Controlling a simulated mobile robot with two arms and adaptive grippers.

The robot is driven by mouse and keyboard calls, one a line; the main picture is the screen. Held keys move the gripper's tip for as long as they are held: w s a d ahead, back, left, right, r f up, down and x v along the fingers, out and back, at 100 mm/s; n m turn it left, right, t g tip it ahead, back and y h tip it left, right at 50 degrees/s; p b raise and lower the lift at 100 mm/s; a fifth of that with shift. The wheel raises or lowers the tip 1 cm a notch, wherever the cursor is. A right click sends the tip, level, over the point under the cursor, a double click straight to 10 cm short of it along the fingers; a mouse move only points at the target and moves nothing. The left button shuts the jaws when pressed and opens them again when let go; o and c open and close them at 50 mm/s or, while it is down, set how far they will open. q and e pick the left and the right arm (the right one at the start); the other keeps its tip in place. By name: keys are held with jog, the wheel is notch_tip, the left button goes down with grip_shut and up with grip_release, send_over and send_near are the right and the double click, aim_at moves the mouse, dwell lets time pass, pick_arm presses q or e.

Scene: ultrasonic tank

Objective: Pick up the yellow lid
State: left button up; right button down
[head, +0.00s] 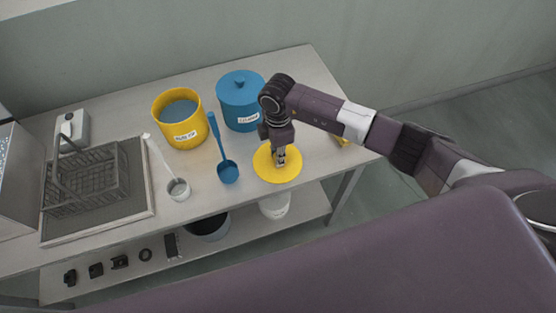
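The yellow lid (264,171) lies flat on the table near its front right edge. My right gripper (281,161) points down over the middle of the lid, at or just above its centre. The fingers hide that part of the lid, including any knob. I cannot tell whether the fingers are open or closed on it. My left gripper is not in view.
A yellow pot (180,134) of bluish liquid and a lidded blue pot (240,116) stand behind. A blue ladle (228,171) and a pale ladle (179,188) lie to the left. A wire basket (88,182) sits at far left. A lower shelf (200,252) holds several items.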

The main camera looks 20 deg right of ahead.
jog(key=shift+s+f, duration=0.3)
jog(key=shift+s, duration=0.1)
